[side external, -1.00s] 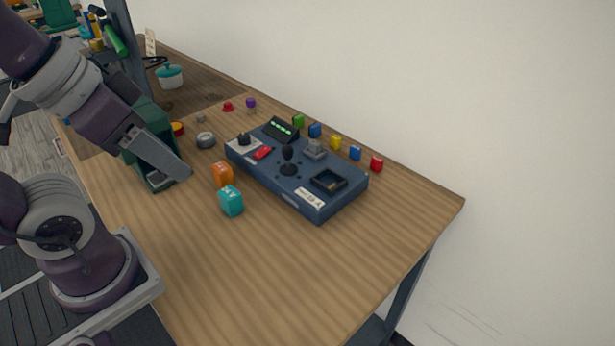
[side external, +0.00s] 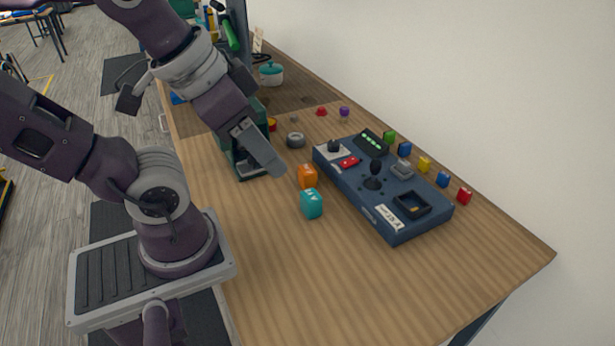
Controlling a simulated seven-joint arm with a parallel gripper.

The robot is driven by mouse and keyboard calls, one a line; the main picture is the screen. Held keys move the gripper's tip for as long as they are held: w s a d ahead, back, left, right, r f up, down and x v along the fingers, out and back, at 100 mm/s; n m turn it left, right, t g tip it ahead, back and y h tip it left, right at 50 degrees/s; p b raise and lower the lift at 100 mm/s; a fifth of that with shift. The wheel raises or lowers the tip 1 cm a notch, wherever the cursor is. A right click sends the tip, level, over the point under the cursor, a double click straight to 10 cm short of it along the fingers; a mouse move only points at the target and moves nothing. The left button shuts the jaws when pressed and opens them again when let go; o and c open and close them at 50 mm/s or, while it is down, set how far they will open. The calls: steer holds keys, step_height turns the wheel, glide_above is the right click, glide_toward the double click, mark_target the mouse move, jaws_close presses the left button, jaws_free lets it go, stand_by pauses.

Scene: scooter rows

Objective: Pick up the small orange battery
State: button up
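The small orange battery (side external: 307,176) is a block standing on the wooden table, just left of the blue control box. A teal block (side external: 311,203) of similar size stands right beside it, nearer the camera. My gripper (side external: 272,166) points down toward the table to the left of the orange battery, with a narrow gap between them in the picture. I see the grey fingers edge-on, so their opening is hidden. Nothing held shows.
The blue control box (side external: 385,222) with a joystick lies to the right. Several small coloured blocks line its far side. A grey ring (side external: 295,140) lies behind the battery. A dark green stand (side external: 257,120) is behind my gripper. The front of the table (side external: 345,285) is clear.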

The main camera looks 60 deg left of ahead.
steer(key=o, duration=0.4)
steer(key=shift+c, duration=0.2)
steer(key=n+g, duration=0.6)
steer(key=n, duration=1.1)
glide_above(307, 168)
steer(key=f, duration=1.5)
steer(key=shift+s+a+f, duration=0.1)
steer(key=shift+s+f, duration=0.15)
steer(key=shift+f, duration=0.1)
steer(key=f, duration=0.7)
steer(key=shift+w+d, duration=0.2)
steer(key=shift+w, duration=0.05)
